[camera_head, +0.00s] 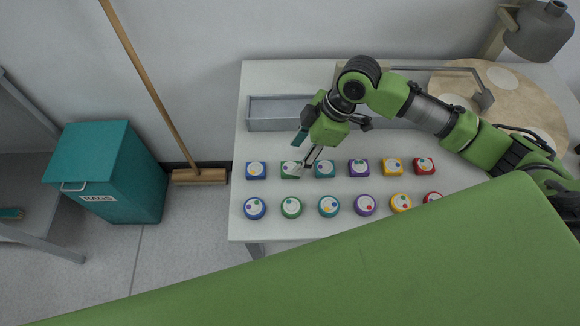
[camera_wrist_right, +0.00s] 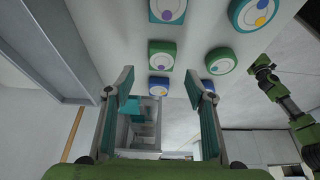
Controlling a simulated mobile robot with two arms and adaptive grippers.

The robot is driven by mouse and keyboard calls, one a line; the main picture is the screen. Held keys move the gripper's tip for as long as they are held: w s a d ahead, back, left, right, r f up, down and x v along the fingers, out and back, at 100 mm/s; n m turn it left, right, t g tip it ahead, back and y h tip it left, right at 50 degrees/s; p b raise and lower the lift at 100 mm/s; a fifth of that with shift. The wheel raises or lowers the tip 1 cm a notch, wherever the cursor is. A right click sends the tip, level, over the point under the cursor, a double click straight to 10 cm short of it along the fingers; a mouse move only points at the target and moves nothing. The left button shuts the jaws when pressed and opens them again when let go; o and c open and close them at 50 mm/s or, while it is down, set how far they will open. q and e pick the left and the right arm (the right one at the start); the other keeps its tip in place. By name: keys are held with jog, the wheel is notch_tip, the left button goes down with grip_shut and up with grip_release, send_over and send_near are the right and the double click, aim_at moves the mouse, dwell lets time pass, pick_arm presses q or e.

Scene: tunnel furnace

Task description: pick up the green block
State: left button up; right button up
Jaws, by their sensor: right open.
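The green block (camera_head: 286,172) is square with a white disc on top. It sits in the back row on the white table, between a blue block (camera_head: 256,172) and a teal block (camera_head: 325,171). My right gripper (camera_head: 302,158) is open just above it and partly hides it. In the wrist view the green block (camera_wrist_right: 162,48) shows ahead of the open, empty right gripper (camera_wrist_right: 159,76), apart from both fingers. A green arm, apparently my left one, shows at the right of the wrist view; its gripper (camera_wrist_right: 262,68) is too small to read.
A front row of round pieces includes a green round one (camera_head: 291,207). Purple (camera_head: 358,169), yellow (camera_head: 392,168) and red (camera_head: 424,167) blocks stand to the right. A grey tray (camera_head: 270,124) lies behind. A teal bin (camera_head: 110,170) and broom (camera_head: 199,177) stand left of the table.

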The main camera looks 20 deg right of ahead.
aim_at(290, 168)
jog(key=x, duration=0.1)
jog(key=p+x, duration=0.1)
jog(key=shift+s+a+f, duration=0.1)
jog(key=shift+s+f, duration=0.15)
jog(key=shift+f, duration=0.15)
jog(key=shift+x, duration=1)
jog(key=shift+w+f, duration=0.1)
jog(key=shift+f, duration=0.2)
pick_arm(q)
jog(key=shift+w+d+r, duration=0.1)
jog(key=shift+w+r, duration=0.65)
jog(key=shift+w, duration=0.1)
pick_arm(e)
jog(key=c, duration=1.2)
